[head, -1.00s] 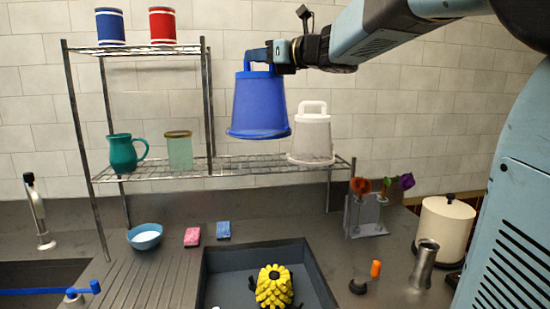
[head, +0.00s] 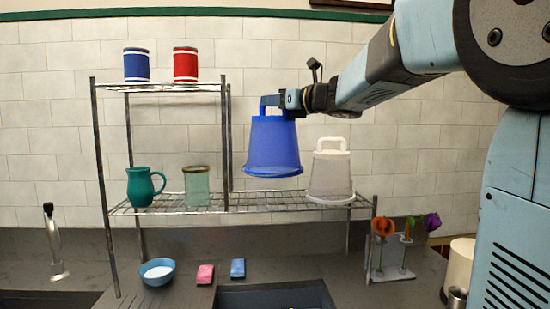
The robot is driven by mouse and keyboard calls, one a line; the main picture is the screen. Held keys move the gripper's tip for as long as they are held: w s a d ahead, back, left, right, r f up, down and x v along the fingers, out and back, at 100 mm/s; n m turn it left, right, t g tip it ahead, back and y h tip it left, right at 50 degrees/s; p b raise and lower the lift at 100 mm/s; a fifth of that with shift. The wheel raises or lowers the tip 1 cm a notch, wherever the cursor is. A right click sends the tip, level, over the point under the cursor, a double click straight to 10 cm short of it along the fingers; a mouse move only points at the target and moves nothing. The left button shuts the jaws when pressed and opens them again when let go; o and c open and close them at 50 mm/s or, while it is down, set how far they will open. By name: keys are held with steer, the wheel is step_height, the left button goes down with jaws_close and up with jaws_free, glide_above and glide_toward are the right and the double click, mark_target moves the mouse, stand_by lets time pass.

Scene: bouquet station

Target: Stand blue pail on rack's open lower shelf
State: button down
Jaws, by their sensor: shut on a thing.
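The blue pail (head: 273,147) hangs in the air, nearly upright, with its narrow end up and its wide rim down. My gripper (head: 272,101) is shut on it at the handle on top. The rack's open lower shelf (head: 262,203) is the wire shelf to the right of the middle post, with no shelf above it. The pail is in front of or above this shelf, and its rim appears a little higher than the wires. I cannot tell its exact depth over the shelf.
A white pail (head: 331,175) stands on the shelf's right part, close to the blue pail. A teal jug (head: 143,187) and green glass (head: 197,187) stand left of the post (head: 229,150). Blue (head: 137,66) and red (head: 185,66) canisters are on the top shelf. A flower stand (head: 390,272) is lower right.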

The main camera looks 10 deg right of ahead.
steer(key=w, duration=0.2)
steer(key=w+f, duration=0.2)
steer(key=w, duration=0.1)
steer(key=shift+w+f, duration=0.25)
steer(key=shift+w, duration=0.1)
steer(key=w+f, duration=0.5)
steer(key=f, duration=0.4)
steer(key=shift+a, duration=0.2)
steer(key=shift+f, duration=0.1)
steer(key=c, duration=1)
jaws_free()
